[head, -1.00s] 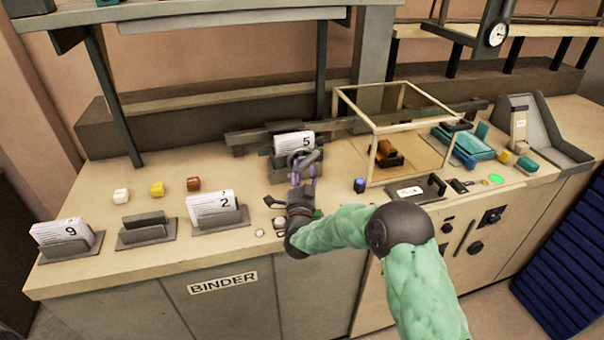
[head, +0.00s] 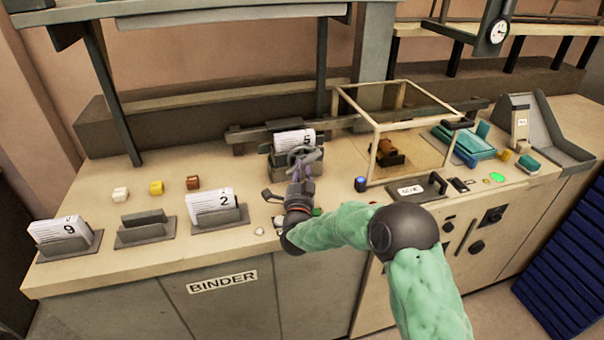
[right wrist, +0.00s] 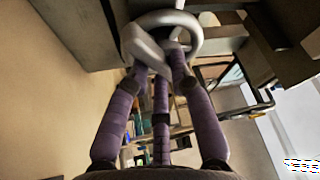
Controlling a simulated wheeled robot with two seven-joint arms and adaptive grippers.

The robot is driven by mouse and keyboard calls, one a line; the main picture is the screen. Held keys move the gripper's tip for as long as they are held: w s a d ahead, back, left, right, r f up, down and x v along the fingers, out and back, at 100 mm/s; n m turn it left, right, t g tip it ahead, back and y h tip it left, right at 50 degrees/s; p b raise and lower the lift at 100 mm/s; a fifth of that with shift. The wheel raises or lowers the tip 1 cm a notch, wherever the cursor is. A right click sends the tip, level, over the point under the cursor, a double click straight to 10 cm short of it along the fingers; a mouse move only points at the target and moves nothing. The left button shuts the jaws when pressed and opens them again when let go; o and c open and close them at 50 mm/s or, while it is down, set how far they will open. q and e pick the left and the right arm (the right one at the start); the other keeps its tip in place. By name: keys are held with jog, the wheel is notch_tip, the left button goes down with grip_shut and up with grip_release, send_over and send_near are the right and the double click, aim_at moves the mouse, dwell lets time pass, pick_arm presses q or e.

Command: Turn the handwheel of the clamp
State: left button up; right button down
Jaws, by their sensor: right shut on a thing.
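The clamp (head: 284,165) is a dark grey block on the bench, with a stack of sheets marked 5 (head: 293,139) standing in it. Its grey handwheel (head: 302,155) is on the front side. My right gripper (head: 303,163) reaches up to the handwheel from the front and is shut on it. In the right wrist view the purple fingers (right wrist: 160,70) close on the pale ring of the handwheel (right wrist: 185,22). The fingers partly hide the wheel's hub. My left gripper is not in view.
Holders with sheets marked 9 (head: 62,236) and 2 (head: 214,207) stand to the left, with an empty holder (head: 146,230) between them. A clear-sided frame box (head: 375,140) stands right of the clamp. A blue button (head: 361,183) lies between them.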

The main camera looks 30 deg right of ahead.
jog(key=shift+a+r+m+g+y+b, duration=0.1)
jog(key=shift+r+m+g+y+b, duration=0.45)
jog(key=shift+m, duration=1.65)
jog(key=shift+a+r+m+g+y+b, duration=0.1)
jog(key=shift+m+g+y+b, duration=0.75)
jog(key=shift+m, duration=1.35)
jog(key=shift+r+m+g+y+b, duration=0.35)
jog(key=shift+m+g+b, duration=0.6)
jog(key=shift+m, duration=1.25)
jog(key=c, duration=1.1)
grip_release()
jog(key=shift+w, duration=0.1)
